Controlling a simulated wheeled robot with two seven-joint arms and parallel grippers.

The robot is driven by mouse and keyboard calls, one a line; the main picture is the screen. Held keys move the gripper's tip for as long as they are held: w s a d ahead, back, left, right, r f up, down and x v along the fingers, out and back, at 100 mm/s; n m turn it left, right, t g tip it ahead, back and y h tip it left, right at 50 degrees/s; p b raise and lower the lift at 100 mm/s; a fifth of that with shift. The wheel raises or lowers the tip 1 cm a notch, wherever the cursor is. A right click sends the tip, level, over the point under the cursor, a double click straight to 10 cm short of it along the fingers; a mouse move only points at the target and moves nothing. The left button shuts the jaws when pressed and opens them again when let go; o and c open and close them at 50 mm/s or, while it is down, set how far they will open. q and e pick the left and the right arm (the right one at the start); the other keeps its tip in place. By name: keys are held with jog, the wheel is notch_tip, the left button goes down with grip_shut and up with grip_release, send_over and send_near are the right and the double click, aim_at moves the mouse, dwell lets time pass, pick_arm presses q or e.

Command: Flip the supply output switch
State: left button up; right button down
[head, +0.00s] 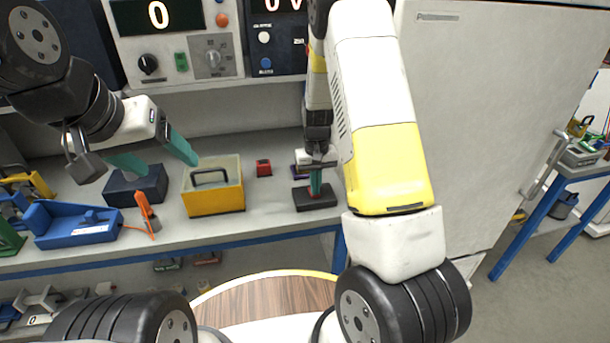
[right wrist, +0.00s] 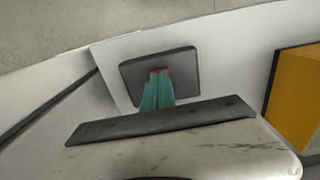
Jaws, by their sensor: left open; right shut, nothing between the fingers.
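The supply panel (head: 178,38) stands at the back left in the head view, with a display reading 0. It carries a black knob (head: 148,64), a small green switch (head: 181,62) and a grey selector knob (head: 212,57). A dark flat block (head: 315,203) with a red part on top lies on the bench; it also shows in the right wrist view (right wrist: 185,75). My right gripper (head: 315,185) is shut and empty, pointing down at this block, its green fingertips (right wrist: 158,75) at the red part. Contact is unclear.
A yellow open box (head: 213,200) with a black handle, a small red block (head: 264,168), an orange-handled tool (head: 147,215) and a blue tray (head: 72,225) are on the bench. A white cabinet (head: 470,120) stands to the right. Bare bench lies behind the yellow box.

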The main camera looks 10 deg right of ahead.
jog(key=shift+f, duration=0.15)
jog(key=shift+r, duration=3.55)
jog(key=shift+r, duration=0.1)
jog(key=s+a+r+t+y, duration=0.1)
jog(key=s+r, duration=0.4)
jog(key=r, duration=0.3)
jog(key=s+r+t+y, duration=0.15)
jog(key=s+r, duration=0.25)
jog(key=r, duration=0.4)
jog(key=s+a+r+t, duration=0.1)
jog(key=s+r+t, duration=0.2)
jog(key=s+r, duration=0.4)
jog(key=s, duration=0.8)
jog(key=shift+s+t, duration=0.15)
jog(key=shift+t, duration=0.2)
